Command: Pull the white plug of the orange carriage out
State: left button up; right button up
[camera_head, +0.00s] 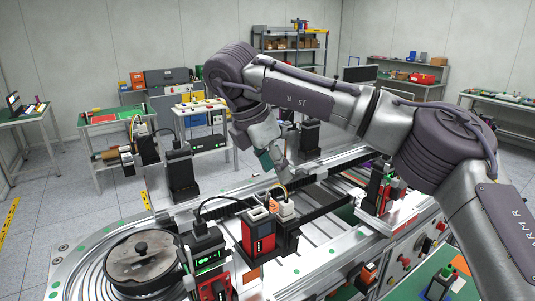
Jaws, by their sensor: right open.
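The carriage with orange and red parts (259,232) stands on the frame's rail near the middle of the head view. A white plug (286,208) sits upright just to the right of it, with a yellowish cable rising from its top. My right gripper (273,162) hangs above and slightly behind the plug, pointing down. It is open, and I see nothing between its fingers. It is apart from the plug. How deep the plug sits in its socket is too small to tell. My left gripper is not in view.
A red and black unit (380,190) stands on the right rail, under my right arm. Tables with tools stand behind.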

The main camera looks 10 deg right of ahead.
jog(key=p, duration=0.2)
send_over(288, 201)
jog(key=a, duration=0.2)
jog(key=f, duration=0.5)
jog(key=shift+s+d, duration=0.2)
jog(key=shift+s, duration=0.15)
jog(key=p+x, duration=0.1)
jog(key=x, duration=0.3)
jog(key=shift+a, duration=0.1)
jog(key=shift+f+p, duration=0.3)
jog(key=shift+f, duration=0.1)
jog(key=shift+w+d+f, duration=0.1)
jog(key=shift+d+f, duration=0.15)
jog(key=shift+f, duration=0.2)
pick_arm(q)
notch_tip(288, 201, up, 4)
pick_arm(e)
grip_shut()
